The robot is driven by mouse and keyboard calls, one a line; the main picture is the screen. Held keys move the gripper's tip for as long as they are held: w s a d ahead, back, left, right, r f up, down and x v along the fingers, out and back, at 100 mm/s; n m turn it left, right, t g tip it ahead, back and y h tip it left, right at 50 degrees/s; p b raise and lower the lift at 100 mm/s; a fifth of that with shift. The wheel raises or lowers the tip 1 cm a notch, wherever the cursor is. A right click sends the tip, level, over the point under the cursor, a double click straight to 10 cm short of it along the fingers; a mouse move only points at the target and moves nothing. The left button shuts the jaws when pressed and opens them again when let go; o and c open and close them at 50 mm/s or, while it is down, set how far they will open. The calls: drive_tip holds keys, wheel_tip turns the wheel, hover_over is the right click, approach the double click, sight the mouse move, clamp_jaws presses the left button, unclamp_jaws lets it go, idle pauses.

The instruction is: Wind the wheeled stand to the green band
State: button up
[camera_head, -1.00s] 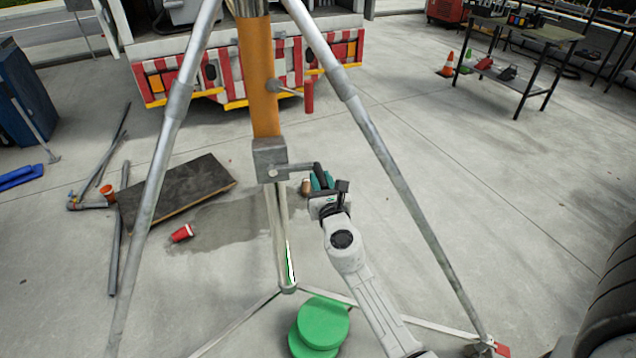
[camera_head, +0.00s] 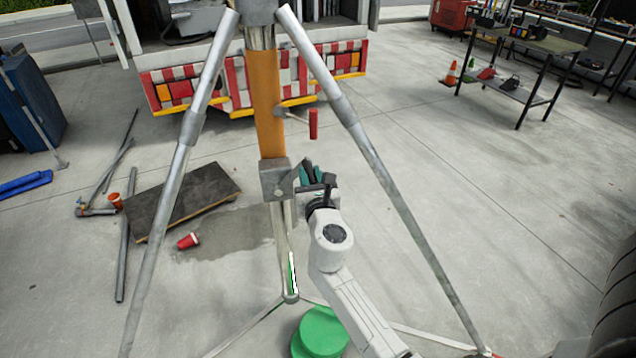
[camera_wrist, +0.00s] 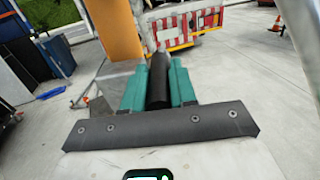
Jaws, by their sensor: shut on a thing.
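The stand has grey tripod legs (camera_head: 372,150), an orange column (camera_head: 268,110) and a grey gear housing (camera_head: 275,178) below it. A narrow strip with green on it (camera_head: 292,275) shows on the lower pole. My gripper (camera_head: 318,180) is just right of the housing. Its teal fingers are shut on a dark crank handle, which shows between them in the wrist view (camera_wrist: 158,85). The handle's inner end and the crank arm are mostly hidden by my gripper. Green discs (camera_head: 320,332) lie at the stand's foot.
A red crank handle (camera_head: 313,124) sticks out higher on the column. A striped truck rear (camera_head: 330,75) stands behind. A dark board (camera_head: 205,195), a red cup (camera_head: 188,241) and pipes (camera_head: 123,240) lie left. A tire (camera_head: 615,300) is at right. Floor between is clear.

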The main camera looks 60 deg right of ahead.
drive_tip(key=w+a+r, duration=0.2)
drive_tip(key=w+r, duration=0.1)
drive_tip(key=shift+w+a+r, duration=0.15)
drive_tip(key=shift+a+r, duration=0.1)
drive_tip(key=shift+a, duration=0.15)
drive_tip(key=w+a+f+b, duration=0.5)
drive_tip(key=w+a+b, duration=0.2)
drive_tip(key=w+a, duration=0.3)
wheel_tip(320, 180, down, 14)
drive_tip(key=b, duration=1)
drive_tip(key=shift+f, duration=0.15)
drive_tip(key=s+f, duration=0.1)
drive_tip(key=s+d+f+b, duration=0.2)
drive_tip(key=f, duration=0.1)
drive_tip(key=shift+d, duration=0.25)
drive_tip(key=shift+o, duration=0.3)
drive_tip(key=s+d, duration=0.1)
drive_tip(key=s+d+f, duration=0.1)
drive_tip(key=s+d+b, duration=0.1)
drive_tip(key=shift+s+f, duration=0.1)
drive_tip(key=shift+f, duration=0.25)
drive_tip(key=shift+s+d+r+p, duration=0.15)
drive_tip(key=shift+s+d+p, duration=0.15)
drive_tip(key=shift+s+d, duration=0.85)
drive_tip(key=o, duration=1.1)
drive_tip(key=shift+w+d+r, duration=0.1)
drive_tip(key=shift+d+r, duration=0.05)
drive_tip(key=shift+r, duration=0.1)
drive_tip(key=shift+c, duration=0.2)
